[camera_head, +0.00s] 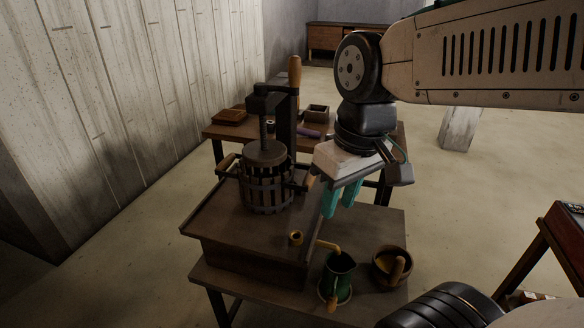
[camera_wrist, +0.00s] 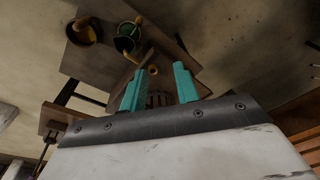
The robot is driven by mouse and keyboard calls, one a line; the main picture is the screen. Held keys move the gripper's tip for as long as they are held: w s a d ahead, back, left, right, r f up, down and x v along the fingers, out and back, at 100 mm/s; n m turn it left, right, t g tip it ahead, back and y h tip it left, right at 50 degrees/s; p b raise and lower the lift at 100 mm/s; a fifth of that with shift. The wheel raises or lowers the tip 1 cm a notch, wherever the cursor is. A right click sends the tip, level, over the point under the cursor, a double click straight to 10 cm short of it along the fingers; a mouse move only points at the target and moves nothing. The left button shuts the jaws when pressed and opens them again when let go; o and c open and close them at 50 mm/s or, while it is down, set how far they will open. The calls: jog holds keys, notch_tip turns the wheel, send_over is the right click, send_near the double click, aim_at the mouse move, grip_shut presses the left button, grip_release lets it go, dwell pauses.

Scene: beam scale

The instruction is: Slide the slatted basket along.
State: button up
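The slatted basket (camera_head: 267,190) is a dark round cage of upright slats with wooden side handles. It stands under the screw and plate of a dark press (camera_head: 285,115) on a raised wooden platform (camera_head: 215,225). My gripper (camera_head: 340,202) hangs to the right of the basket, apart from it, with its teal fingers pointing down. In the wrist view the fingers (camera_wrist: 158,85) are spread with nothing held between them. Dark slats, seemingly the basket's (camera_wrist: 160,98), show partly between them; my gripper's body hides the rest.
A green jug (camera_head: 338,275) and a wooden bowl (camera_head: 390,265) stand on the low front table, right of the platform. A small brass-coloured ring (camera_head: 296,238) lies near the platform's front edge. A table behind holds a wooden tray (camera_head: 229,116) and a small box (camera_head: 317,113).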

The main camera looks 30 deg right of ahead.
jog(key=w+d+f+n+y, duration=0.1)
jog(key=w+n, duration=0.1)
jog(key=w, duration=0.4)
jog(key=w+d+f+n+y, duration=0.1)
jog(key=w+f+n, duration=0.1)
jog(key=w, duration=0.4)
jog(key=n+t, duration=0.2)
jog(key=n, duration=0.1)
send_over(305, 187)
notch_tip(305, 187, down, 8)
jog(key=shift+s+d+r, duration=0.1)
jog(key=shift+d+r, duration=0.05)
jog(key=shift+r, duration=0.1)
jog(key=shift+f, duration=0.35)
jog(key=shift+x, duration=3.55)
jog(key=shift+r, duration=0.1)
grip_shut()
